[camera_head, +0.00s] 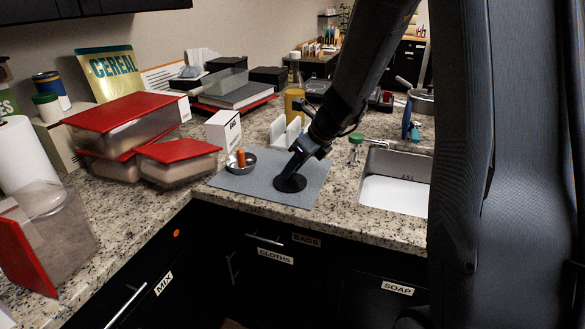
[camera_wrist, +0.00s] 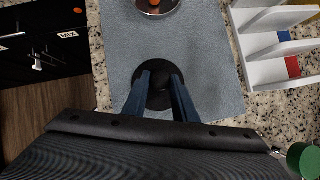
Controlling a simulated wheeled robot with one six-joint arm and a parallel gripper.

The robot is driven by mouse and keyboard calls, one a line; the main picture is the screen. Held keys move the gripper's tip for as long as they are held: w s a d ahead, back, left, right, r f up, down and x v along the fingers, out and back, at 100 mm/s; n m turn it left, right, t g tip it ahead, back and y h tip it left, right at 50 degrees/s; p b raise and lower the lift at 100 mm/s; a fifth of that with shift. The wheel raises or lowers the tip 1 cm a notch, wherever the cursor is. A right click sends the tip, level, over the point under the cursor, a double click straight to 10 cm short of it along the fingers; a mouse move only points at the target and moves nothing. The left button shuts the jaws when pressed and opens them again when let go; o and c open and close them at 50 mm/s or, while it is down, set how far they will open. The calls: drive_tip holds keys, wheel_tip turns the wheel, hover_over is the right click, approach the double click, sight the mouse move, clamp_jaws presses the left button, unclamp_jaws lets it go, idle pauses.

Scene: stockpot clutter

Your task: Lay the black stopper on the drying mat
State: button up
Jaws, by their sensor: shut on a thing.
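The black stopper (camera_head: 290,183) is a flat dark disc on the grey-blue drying mat (camera_head: 240,184), near the mat's right front part. In the wrist view the stopper (camera_wrist: 157,70) shows as a dark round with a raised middle, over the mat (camera_wrist: 208,50). My gripper (camera_head: 296,170) reaches down to it from the upper right. In the wrist view my gripper's two blue fingers (camera_wrist: 158,86) are on either side of the stopper's raised middle and shut on it. The stopper looks flat on or very close to the mat; I cannot tell whether it touches.
A round dish (camera_head: 238,161) with an orange item stands on the mat's back left. A white rack (camera_head: 285,133) is behind the mat, the sink (camera_head: 395,185) to its right. Red-lidded containers (camera_head: 180,152) crowd the left. The mat's front left is clear.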

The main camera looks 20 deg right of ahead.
drive_tip(key=shift+f, duration=0.15)
drive_tip(key=o, duration=1.1)
drive_tip(key=shift+c, duration=0.2)
drive_tip(key=shift+d+r, duration=0.15)
drive_tip(key=shift+r, duration=0.4)
drive_tip(key=v, duration=1.1)
drive_tip(key=s+a+f+n+g+h, duration=0.2)
drive_tip(key=s+f+n, duration=0.4)
drive_tip(key=n, duration=0.8)
drive_tip(key=s+a+f+n+g+h, duration=0.1)
drive_tip(key=s+f+n, duration=0.5)
drive_tip(key=s+n, duration=0.7)
drive_tip(key=shift+a+n+g+h, duration=0.45)
drive_tip(key=shift+n+g, duration=0.25)
drive_tip(key=shift+n, duration=0.3)
drive_tip(key=shift+s, duration=0.15)
